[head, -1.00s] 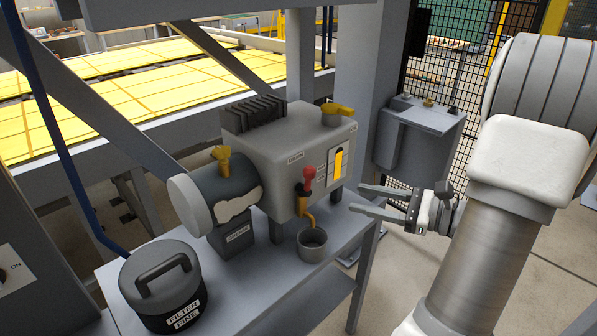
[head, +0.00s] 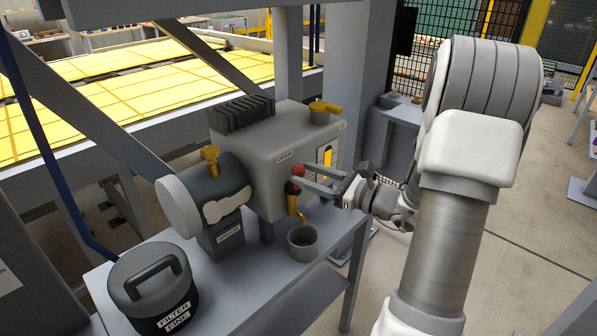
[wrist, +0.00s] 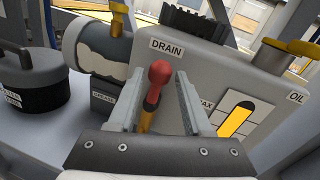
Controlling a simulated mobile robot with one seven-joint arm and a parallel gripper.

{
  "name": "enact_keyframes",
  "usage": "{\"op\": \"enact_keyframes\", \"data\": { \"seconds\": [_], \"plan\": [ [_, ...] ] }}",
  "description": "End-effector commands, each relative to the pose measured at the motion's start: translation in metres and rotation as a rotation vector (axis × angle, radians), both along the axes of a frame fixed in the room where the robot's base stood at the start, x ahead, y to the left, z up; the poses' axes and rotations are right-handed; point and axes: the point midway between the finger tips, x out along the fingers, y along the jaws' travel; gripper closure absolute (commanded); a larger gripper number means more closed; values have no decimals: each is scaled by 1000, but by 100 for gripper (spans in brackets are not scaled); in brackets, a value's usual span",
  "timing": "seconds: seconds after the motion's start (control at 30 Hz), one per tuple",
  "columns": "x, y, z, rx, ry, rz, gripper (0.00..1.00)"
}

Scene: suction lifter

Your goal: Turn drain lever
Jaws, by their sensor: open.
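The drain lever (wrist: 157,82) has a red knob and sits below the DRAIN label (wrist: 168,48) on the front of the grey pump housing (wrist: 208,60). In the head view the lever's red knob (head: 296,170) shows at the tips of my gripper (head: 305,178). In the wrist view my gripper (wrist: 155,95) is open, with one finger on each side of the lever. Gaps show between the lever and both fingers there. A brass spout (head: 292,206) hangs below the lever, over a small grey cup (head: 303,241).
A black filter canister (head: 150,285) stands at the left on the grey table (head: 240,290). A cylindrical motor (head: 215,190) is left of the housing. A yellow sight gauge (wrist: 234,121) is just right of my fingers.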

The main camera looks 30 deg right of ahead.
Motion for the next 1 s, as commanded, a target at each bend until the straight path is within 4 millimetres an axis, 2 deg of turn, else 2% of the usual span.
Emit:
{"op": "enact_keyframes", "data": {
  "seconds": [0.2,0.57,0.83,1.0],
  "plan": [
    [21,13,0,-1,1,2,50],
    [25,15,0,-1,0,0,50],
    [25,15,0,-1,1,0,99],
    [25,15,0,-1,1,0,100]
  ]
}}
